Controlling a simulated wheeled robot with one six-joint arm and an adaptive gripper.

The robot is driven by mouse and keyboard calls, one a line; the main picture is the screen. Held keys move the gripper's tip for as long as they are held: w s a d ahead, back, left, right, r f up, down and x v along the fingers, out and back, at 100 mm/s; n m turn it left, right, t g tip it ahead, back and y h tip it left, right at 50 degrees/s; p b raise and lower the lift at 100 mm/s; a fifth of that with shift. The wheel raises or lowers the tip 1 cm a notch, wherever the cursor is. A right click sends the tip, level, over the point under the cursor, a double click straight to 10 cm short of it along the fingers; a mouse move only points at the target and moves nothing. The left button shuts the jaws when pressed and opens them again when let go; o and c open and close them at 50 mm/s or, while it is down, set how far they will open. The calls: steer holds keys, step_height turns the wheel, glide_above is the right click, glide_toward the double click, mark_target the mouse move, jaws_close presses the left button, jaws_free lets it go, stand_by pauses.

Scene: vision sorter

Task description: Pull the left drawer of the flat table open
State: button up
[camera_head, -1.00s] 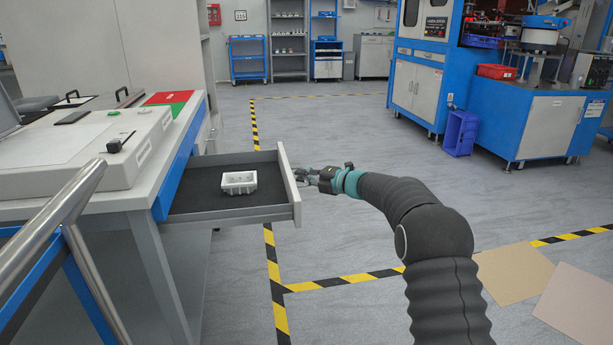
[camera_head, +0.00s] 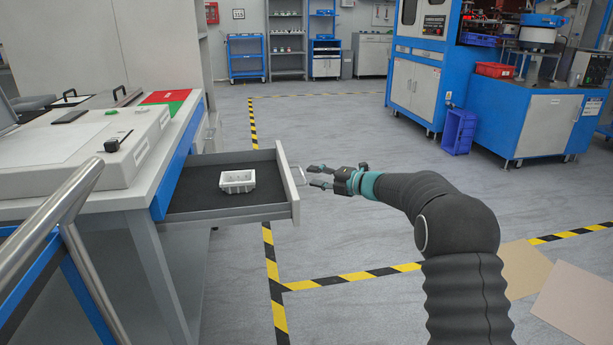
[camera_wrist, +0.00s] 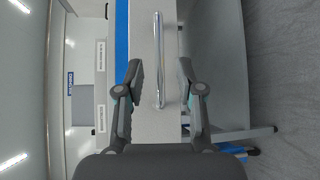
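The drawer (camera_head: 230,214) of the flat table (camera_head: 134,197) stands pulled out, with a dark lining inside and a small white tray (camera_head: 238,181) in it. Its metal handle (camera_head: 299,176) is on the front panel. My gripper (camera_head: 316,176) is to the right of the drawer front, apart from the handle, with its fingers spread. In the wrist view the handle (camera_wrist: 159,60) shows as an upright bar between the open fingers of my gripper (camera_wrist: 160,80), ahead of them, and neither finger touches it.
A metal rail (camera_head: 48,214) stands at the lower left. Blue machines (camera_head: 420,70) and a blue crate (camera_head: 459,132) stand at the back right. Flat brown sheets (camera_head: 575,305) lie at the lower right.

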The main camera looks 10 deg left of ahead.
steer(key=f+v, duration=0.1)
steer(key=v, duration=0.5)
steer(key=shift+s+d+r, duration=0.2)
steer(key=shift+d+r, duration=0.2)
steer(key=shift+r, duration=0.15)
